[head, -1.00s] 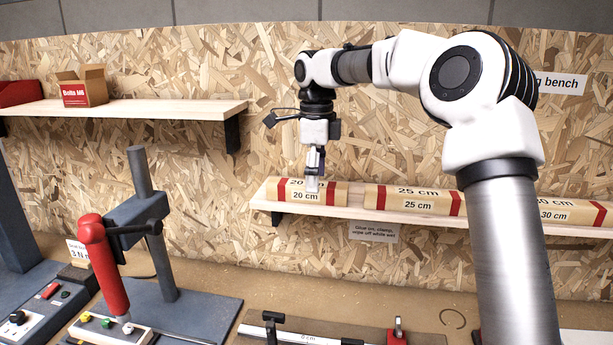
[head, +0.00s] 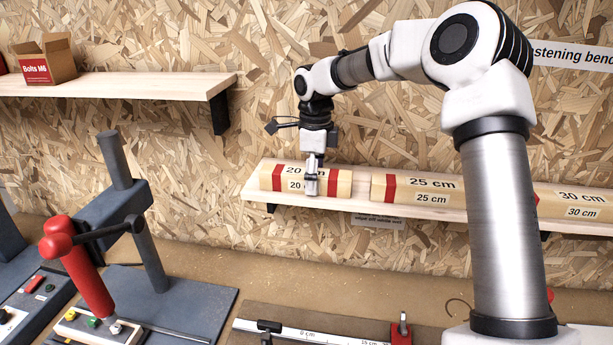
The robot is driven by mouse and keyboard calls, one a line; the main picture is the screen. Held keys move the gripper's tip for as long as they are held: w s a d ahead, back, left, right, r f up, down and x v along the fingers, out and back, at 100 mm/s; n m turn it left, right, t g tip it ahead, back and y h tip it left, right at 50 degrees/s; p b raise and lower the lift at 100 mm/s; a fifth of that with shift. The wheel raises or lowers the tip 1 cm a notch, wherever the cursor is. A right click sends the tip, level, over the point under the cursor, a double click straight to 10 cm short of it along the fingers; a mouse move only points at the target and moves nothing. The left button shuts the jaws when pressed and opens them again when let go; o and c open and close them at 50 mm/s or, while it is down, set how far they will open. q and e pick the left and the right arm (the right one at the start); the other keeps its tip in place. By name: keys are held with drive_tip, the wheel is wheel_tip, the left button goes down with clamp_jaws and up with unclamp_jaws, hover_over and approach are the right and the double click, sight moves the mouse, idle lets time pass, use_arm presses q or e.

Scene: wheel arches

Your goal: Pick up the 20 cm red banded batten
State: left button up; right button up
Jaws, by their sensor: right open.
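The 20 cm red banded batten (head: 344,182) lies on the right wall shelf (head: 254,187), at its left end. It is a pale wooden block with a red band near each end and "20 cm" labels. My right gripper (head: 312,186) points down at the batten, over its middle right part, and covers part of the labels. Its jaws are open, with a finger in front of the batten's front face. I cannot tell whether it touches the wood. My left gripper is not in view.
A 25 cm batten (head: 432,190) and a 30 cm batten (head: 582,203) lie to the right on the same shelf. Below are a press with a red handle (head: 85,275) and a ruler fixture (head: 320,335). A bolts box (head: 45,62) stands on the upper left shelf.

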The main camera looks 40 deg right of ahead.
drive_tip(key=shift+s+a+r, duration=0.1)
drive_tip(key=shift+a+r, duration=0.05)
drive_tip(key=shift+c, duration=0.4)
drive_tip(key=shift+s+a+r, duration=0.2)
drive_tip(key=shift+a, duration=0.1)
drive_tip(key=c, duration=0.5)
drive_tip(key=shift+s+a+r, duration=0.15)
drive_tip(key=shift+s, duration=0.05)
drive_tip(key=c, duration=0.8)
drive_tip(key=shift+w, duration=0.15)
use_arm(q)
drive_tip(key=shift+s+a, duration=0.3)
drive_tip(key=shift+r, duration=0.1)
